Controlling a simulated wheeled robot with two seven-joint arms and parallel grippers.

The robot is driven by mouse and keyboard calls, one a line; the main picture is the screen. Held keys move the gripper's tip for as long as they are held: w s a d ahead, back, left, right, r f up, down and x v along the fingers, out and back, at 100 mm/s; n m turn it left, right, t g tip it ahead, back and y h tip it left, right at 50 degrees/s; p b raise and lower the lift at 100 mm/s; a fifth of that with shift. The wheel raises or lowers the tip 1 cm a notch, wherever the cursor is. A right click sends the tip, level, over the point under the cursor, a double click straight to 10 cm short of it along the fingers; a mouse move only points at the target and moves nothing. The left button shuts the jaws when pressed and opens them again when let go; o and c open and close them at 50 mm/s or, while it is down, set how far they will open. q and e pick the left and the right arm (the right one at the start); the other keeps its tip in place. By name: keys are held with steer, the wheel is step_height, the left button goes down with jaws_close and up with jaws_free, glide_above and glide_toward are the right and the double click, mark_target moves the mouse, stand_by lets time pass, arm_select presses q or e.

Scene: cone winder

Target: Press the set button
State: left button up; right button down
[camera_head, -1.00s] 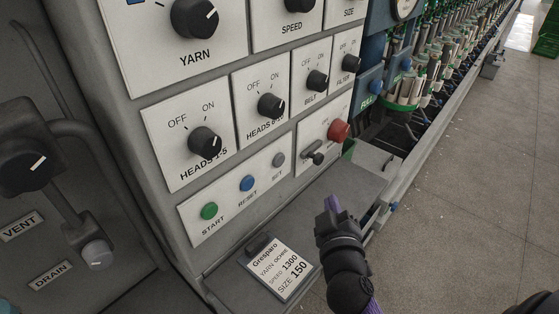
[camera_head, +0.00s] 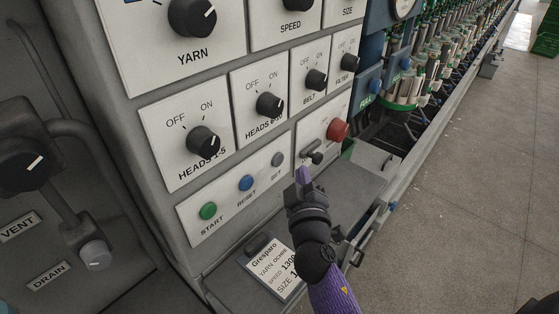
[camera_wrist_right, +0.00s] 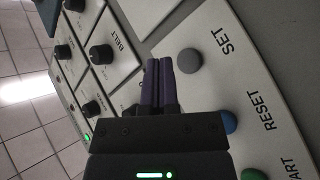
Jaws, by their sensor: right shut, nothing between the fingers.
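The set button (camera_head: 278,159) is a small grey round button at the right end of a white panel, above the label SET. In the right wrist view the set button (camera_wrist_right: 189,61) lies just ahead and to the right of my fingertips. My right gripper (camera_head: 302,174) is shut and empty, with purple fingers held in front of the panel, a little right of and below the button. In the right wrist view its fingers (camera_wrist_right: 158,66) are together; I cannot tell whether they touch the panel. My left gripper is not in view.
The blue reset button (camera_head: 246,183) and green start button (camera_head: 208,211) sit left of the set button. A red knob (camera_head: 337,130) and a small toggle (camera_head: 312,156) are on the panel to the right. A grey ledge with a card (camera_head: 270,268) lies below.

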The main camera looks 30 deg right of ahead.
mark_target(278, 160)
steer(key=shift+w+a+b, duration=0.2)
steer(key=shift+w+a, duration=0.05)
steer(key=shift+w, duration=0.4)
steer(key=shift+w+a+b, duration=0.15)
steer(key=shift+w+a, duration=0.1)
steer(key=shift+w, duration=0.35)
stand_by(0.4)
stand_by(0.4)
